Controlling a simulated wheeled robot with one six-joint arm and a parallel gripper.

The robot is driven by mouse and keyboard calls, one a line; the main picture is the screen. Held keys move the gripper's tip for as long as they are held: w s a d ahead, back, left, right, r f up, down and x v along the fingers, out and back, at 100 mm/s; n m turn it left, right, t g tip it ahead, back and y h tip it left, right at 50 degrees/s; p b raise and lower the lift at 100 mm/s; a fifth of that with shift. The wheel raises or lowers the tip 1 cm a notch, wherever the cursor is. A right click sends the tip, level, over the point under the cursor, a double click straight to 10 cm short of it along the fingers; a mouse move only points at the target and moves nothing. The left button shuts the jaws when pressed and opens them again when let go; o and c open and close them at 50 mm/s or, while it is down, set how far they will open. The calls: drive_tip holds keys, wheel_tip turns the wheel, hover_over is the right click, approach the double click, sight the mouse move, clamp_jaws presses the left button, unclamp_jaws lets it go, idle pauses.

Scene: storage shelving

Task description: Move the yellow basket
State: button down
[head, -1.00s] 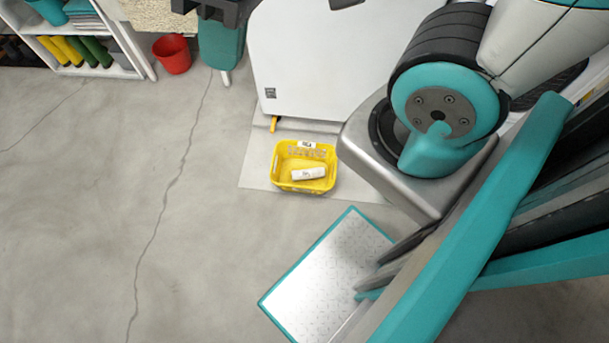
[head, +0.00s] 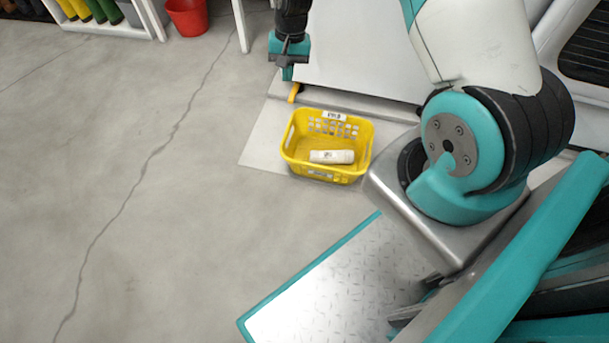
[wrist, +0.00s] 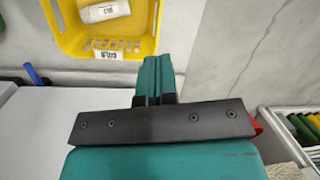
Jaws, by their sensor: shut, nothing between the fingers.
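The yellow basket (head: 318,173) stands upright on a light patch of floor in the head view. It has slotted walls, a white label on its back wall, and a white cylindrical container (head: 332,157) lying inside. In the wrist view part of the basket (wrist: 72,40) shows at the upper left, cut off by the frame, with the container (wrist: 104,11) in it. My gripper (head: 288,73) is shut and empty, pointing down above and behind the basket's back left corner, apart from it. Its fingers (wrist: 154,72) are together in the wrist view.
A white panel (head: 360,50) stands right behind the basket, with a small yellow piece (head: 294,92) at its foot. A red bucket (head: 187,17) and a white shelf with boots (head: 100,30) are at the back left. The concrete floor left of the basket is clear.

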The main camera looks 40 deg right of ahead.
sight(305, 163)
drive_tip(key=s+d+f+m+b, duration=0.1)
drive_tip(key=d+f+b, duration=0.2)
drive_tip(key=f, duration=0.5)
drive_tip(key=s+d+f+m+b, duration=0.1)
drive_tip(key=d+f+b, duration=0.15)
drive_tip(key=f, duration=0.65)
drive_tip(key=d+f+m+b, duration=0.2)
drive_tip(key=f+b, duration=0.1)
drive_tip(key=f, duration=0.5)
drive_tip(key=shift+g, duration=0.3)
drive_tip(key=s+a+b, duration=0.2)
drive_tip(key=a, duration=0.1)
drive_tip(key=s+a+b, duration=0.1)
drive_tip(key=s+a, duration=0.2)
drive_tip(key=s+a+b, duration=0.2)
drive_tip(key=s+a, duration=0.1)
drive_tip(key=shift+a+f+b, duration=0.2)
drive_tip(key=shift+a+b, duration=0.05)
drive_tip(key=shift+b, duration=0.1)
drive_tip(key=shift+w+d+f+b, duration=0.15)
drive_tip(key=shift+f+b, duration=0.25)
drive_tip(key=shift+b, duration=0.25)
drive_tip(key=shift+f, duration=0.25)
drive_tip(key=shift+d, duration=0.1)
drive_tip(key=w+d+p, duration=0.3)
drive_tip(key=w+d, duration=0.5)
drive_tip(key=d, duration=0.3)
drive_tip(key=shift+w+h+p, duration=0.25)
drive_tip(key=shift+h+p, duration=0.05)
drive_tip(key=shift+f, duration=0.1)
